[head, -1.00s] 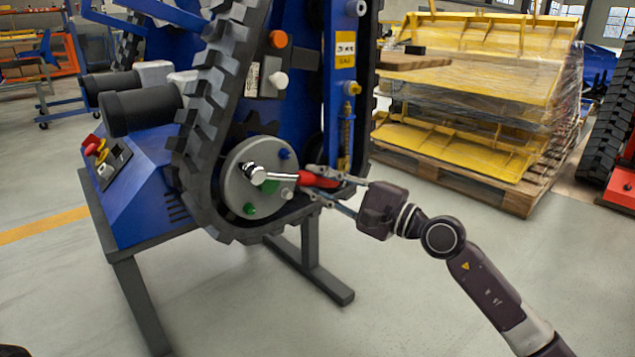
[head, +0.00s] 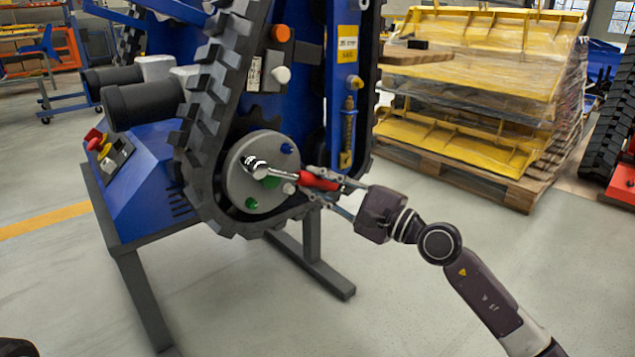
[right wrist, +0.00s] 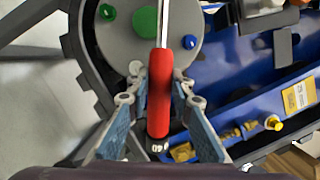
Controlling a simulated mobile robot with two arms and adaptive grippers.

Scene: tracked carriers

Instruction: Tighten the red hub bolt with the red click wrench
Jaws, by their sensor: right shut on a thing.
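The red click wrench (head: 318,180) has a red handle and a bright metal shaft and head. Its head sits at the upper left of the grey round hub (head: 235,185); the bolt beneath is hidden, and I see no red bolt head. My right gripper (head: 316,183) is shut around the red handle, which slopes down to the right. In the right wrist view the handle (right wrist: 160,95) lies between the two fingers (right wrist: 156,92). Blue (head: 287,148), green (head: 251,204) and white (head: 289,188) bolts show on the hub. My left gripper is not in view.
A black track (head: 207,115) curves around the hub on a blue carrier frame (head: 145,205) with dark legs. A control box (head: 108,155) with a red button is at left. Wrapped yellow parts (head: 480,90) stand on a pallet at right. The floor in front is clear.

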